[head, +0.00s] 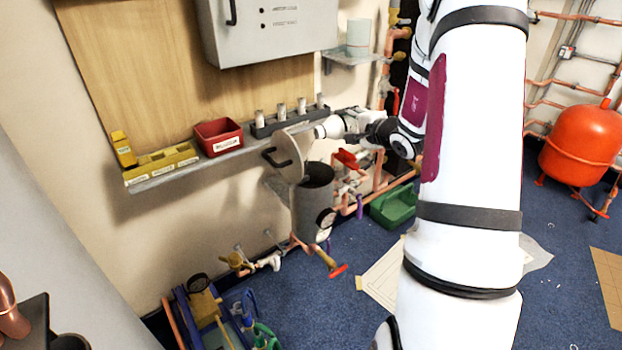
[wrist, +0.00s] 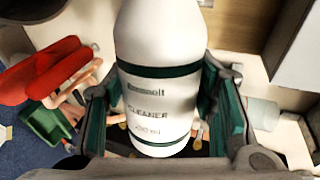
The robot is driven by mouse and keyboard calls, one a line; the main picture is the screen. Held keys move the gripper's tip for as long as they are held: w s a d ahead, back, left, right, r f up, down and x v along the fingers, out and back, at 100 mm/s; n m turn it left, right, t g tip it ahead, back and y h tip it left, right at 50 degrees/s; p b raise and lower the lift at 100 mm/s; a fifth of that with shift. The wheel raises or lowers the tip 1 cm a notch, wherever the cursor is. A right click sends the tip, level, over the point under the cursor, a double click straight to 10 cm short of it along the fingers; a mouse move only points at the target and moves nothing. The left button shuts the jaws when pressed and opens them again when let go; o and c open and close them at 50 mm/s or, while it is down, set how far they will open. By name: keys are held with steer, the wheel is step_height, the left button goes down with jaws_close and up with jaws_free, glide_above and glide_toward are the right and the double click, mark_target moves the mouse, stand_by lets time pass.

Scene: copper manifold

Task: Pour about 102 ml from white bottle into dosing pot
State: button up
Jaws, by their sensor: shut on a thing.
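The white bottle (head: 336,125) is tilted close to level in the head view, its neck end toward the left, above the dosing pot. In the wrist view the bottle (wrist: 160,95) shows green bands and a label reading CLEANER. My gripper (head: 362,134) is shut on the bottle's body, a finger on each side of it (wrist: 158,108). The dosing pot (head: 308,208) is a grey cylinder with a dark open top, below and left of the gripper. Its round lid (head: 287,160) with a black handle stands raised beside the opening. I see no stream of liquid.
A wall shelf (head: 160,180) holds yellow boxes, a red bin (head: 218,136) and a dark rack (head: 280,122) close behind the bottle. A red-handled valve (head: 346,158) and copper pipes sit right of the pot. A green crate (head: 392,205) is on the floor.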

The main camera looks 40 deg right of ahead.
steer(key=shift+s+d+b, duration=0.1)
steer(key=shift+b, duration=0.3)
steer(key=shift+d, duration=0.1)
steer(key=shift+s+d+n+b, duration=0.1)
steer(key=shift+d+n+b, duration=0.2)
steer(key=shift+d+b, duration=0.5)
steer(key=shift+d+b, duration=0.25)
steer(key=shift+b, duration=0.15)
steer(key=shift+n+h+b, duration=0.4)
steer(key=shift+b, duration=0.85)
steer(key=shift+a+f+n+h+b, duration=0.25)
steer(key=shift+n+b, duration=0.35)
steer(key=shift+b, duration=2.55)
steer(key=shift+r, duration=0.15)
